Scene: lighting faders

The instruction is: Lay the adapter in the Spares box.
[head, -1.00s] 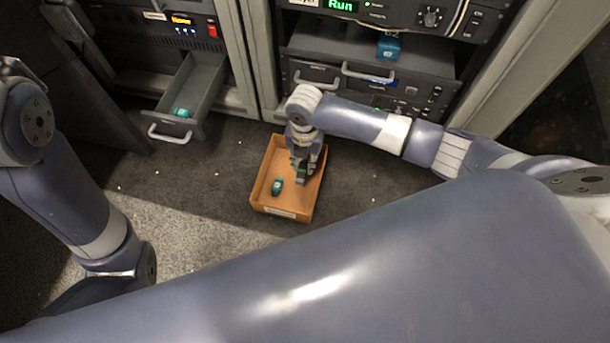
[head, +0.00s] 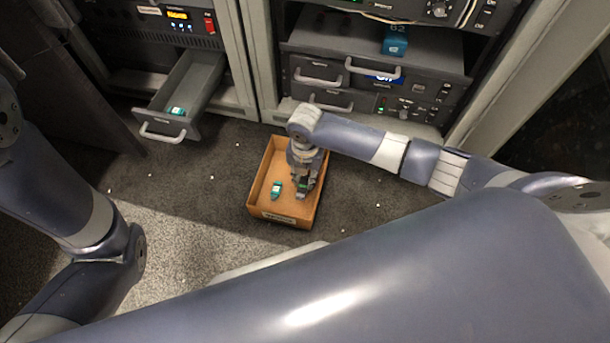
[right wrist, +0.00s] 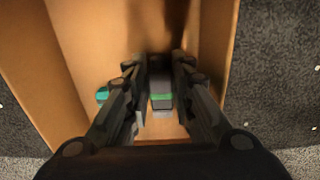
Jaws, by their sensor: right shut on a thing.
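The Spares box (head: 252,195) is an open orange-brown box on the floor; its front label is too small to read. My right gripper (head: 303,190) points down inside the box's right part. It is shut on a dark grey piece with a green band, which I take for the adapter (right wrist: 162,98). The piece shows between the fingers in the right wrist view, low over or on the box floor; I cannot tell if it touches. A teal and white piece (head: 276,190) lies in the box to the left of the gripper. My left gripper is out of view.
An open drawer (head: 205,92) at the left holds another teal piece (head: 177,110). A blue box (head: 396,41) stands on a rack unit at the right. Rack posts border the floor behind the box. Carpet is clear on both sides of the box, with small white specks.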

